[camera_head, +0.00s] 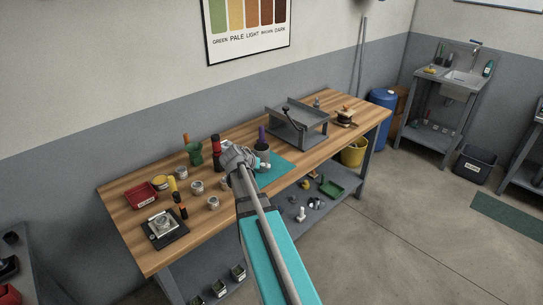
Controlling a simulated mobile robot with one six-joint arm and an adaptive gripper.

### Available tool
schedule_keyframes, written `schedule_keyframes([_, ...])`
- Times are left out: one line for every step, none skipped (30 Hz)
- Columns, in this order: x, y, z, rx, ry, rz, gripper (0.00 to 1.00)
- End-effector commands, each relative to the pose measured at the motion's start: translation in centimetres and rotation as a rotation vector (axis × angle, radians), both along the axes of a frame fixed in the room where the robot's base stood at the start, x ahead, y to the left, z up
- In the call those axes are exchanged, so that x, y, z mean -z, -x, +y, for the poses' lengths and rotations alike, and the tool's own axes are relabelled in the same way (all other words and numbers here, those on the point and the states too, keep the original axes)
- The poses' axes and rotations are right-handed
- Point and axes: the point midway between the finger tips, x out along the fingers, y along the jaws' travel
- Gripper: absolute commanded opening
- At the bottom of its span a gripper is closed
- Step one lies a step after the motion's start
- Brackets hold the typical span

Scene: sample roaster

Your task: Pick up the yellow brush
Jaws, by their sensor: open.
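My arm reaches from the bottom of the view over the bench. My gripper (245,158) is above the middle of the bench, to the right of the yellow object and apart from it. It is open, and I see nothing held in it. The fingertips are small and hard to make out.
A red tray (141,195), several tins, a scale (163,228) and a green cup (195,154) crowd the workbench (125,222). A dark cup (262,152) and a teal mat (276,173) are close to my gripper.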

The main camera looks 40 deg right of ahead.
Motion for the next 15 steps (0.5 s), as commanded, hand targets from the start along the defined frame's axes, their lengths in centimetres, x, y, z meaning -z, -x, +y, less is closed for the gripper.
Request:
schedule_keyframes([1.5, 0.4, 1.5, -0.023, -0.024, 0.023, 0.62])
schedule_keyframes([2.2, 0.5, 2.5, -0.038, -0.040, 0.040, 0.62])
schedule_keyframes([3.1, 0.8, 3.6, -0.059, -0.061, 0.062, 0.62])
schedule_keyframes([3.9, 1.0, 4.7, -0.078, -0.080, 0.083, 0.62])
schedule_keyframes([4.7, 1.2, 5.8, -0.098, -0.100, 0.103, 0.62])
schedule_keyframes([5.9, 1.6, 7.5, -0.129, -0.131, 0.135, 0.62])
schedule_keyframes([6.9, 1.9, 8.9, -0.158, -0.155, 0.160, 0.62])
schedule_keyframes([7.8, 2.3, 10.3, -0.187, -0.180, 0.186, 0.62])
schedule_keyframes([9.2, 2.9, 12.3, -0.231, -0.215, 0.224, 0.62])
schedule_keyframes([10.1, 3.3, 13.7, -0.264, -0.242, 0.252, 0.62])
schedule_keyframes([11.1, 3.8, 15.3, -0.300, -0.270, 0.280, 0.62])
schedule_keyframes([12.3, 4.5, 17.3, -0.349, -0.305, 0.318, 0.62])
schedule_keyframes([13.2, 5.1, 18.8, -0.389, -0.333, 0.347, 0.62])
schedule_keyframes([14.0, 5.7, 20.2, -0.428, -0.359, 0.374, 0.62])
schedule_keyframes([15.1, 6.4, 22.2, -0.482, -0.394, 0.409, 0.62])
